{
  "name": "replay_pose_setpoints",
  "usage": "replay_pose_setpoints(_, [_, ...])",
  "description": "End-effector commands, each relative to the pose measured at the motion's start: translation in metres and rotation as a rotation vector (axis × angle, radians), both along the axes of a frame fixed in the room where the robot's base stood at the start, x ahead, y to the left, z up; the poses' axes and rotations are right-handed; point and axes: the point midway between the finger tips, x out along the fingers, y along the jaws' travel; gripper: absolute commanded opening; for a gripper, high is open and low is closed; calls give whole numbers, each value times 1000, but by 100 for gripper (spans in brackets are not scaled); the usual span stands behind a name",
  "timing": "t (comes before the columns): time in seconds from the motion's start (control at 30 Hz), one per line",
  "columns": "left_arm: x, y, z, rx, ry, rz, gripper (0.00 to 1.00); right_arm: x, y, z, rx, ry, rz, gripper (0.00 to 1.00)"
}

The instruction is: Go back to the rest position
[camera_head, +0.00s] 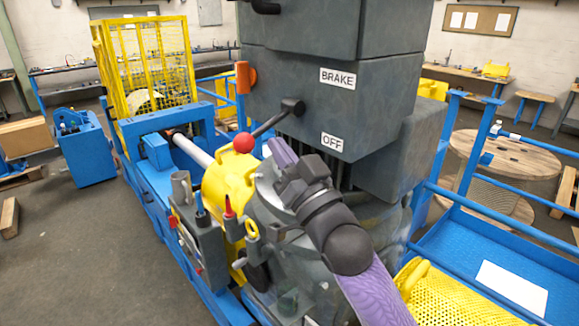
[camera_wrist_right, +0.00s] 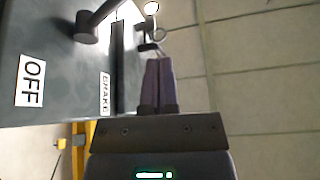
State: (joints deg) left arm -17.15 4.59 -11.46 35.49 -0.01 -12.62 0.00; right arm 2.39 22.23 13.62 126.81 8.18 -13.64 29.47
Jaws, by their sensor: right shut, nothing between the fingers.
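My right gripper (camera_head: 277,148) is in front of the grey machine housing (camera_head: 300,60). Its purple fingers are shut with nothing between them; they also show shut in the right wrist view (camera_wrist_right: 159,66). A lever with a red ball (camera_head: 243,143) slopes down and left from a dark pivot (camera_head: 292,106) on the housing. The fingers are just right of the ball and look apart from it, though the depth gap is hard to judge. The lever pivot also shows in the wrist view (camera_wrist_right: 86,27). My left gripper is out of view.
BRAKE (camera_head: 338,78) and OFF (camera_head: 333,144) labels are on the housing. Blue rails (camera_head: 500,210) and yellow mesh (camera_head: 455,300) lie on the right. Open floor (camera_head: 60,250) is at left.

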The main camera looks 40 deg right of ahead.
Motion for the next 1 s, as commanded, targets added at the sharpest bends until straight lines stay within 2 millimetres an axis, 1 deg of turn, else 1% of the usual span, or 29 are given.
replay_pose_setpoints(0.03, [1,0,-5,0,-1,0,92,-6,0,-7,0,1,-1,0])
replay_pose_setpoints(0.2, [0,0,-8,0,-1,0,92,-18,-1,-10,0,-1,-2,0])
replay_pose_setpoints(0.63, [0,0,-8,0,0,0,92,-19,-1,-9,1,-1,-1,0])
replay_pose_setpoints(0.67, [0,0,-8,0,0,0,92,-19,-1,-10,1,1,-2,0])
replay_pose_setpoints(0.7, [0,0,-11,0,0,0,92,-17,-2,-16,2,12,-4,0])
replay_pose_setpoints(0.73, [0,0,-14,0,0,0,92,-14,-3,-27,4,29,-8,0])
replay_pose_setpoints(0.77, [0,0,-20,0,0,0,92,-9,-5,-42,6,58,-16,0])
replay_pose_setpoints(0.83, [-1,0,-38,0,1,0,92,5,-11,-98,13,161,-39,0])
replay_pose_setpoints(0.87, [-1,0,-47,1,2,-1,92,11,-13,-129,14,219,-50,0])
replay_pose_setpoints(0.9, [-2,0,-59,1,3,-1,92,18,-15,-174,13,303,-65,0])
replay_pose_setpoints(0.97, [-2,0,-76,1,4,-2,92,23,-17,-241,6,429,-83,0])
replay_pose_setpoints(1.0, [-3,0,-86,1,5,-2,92,23,-16,-285,-2,513,-90,0])
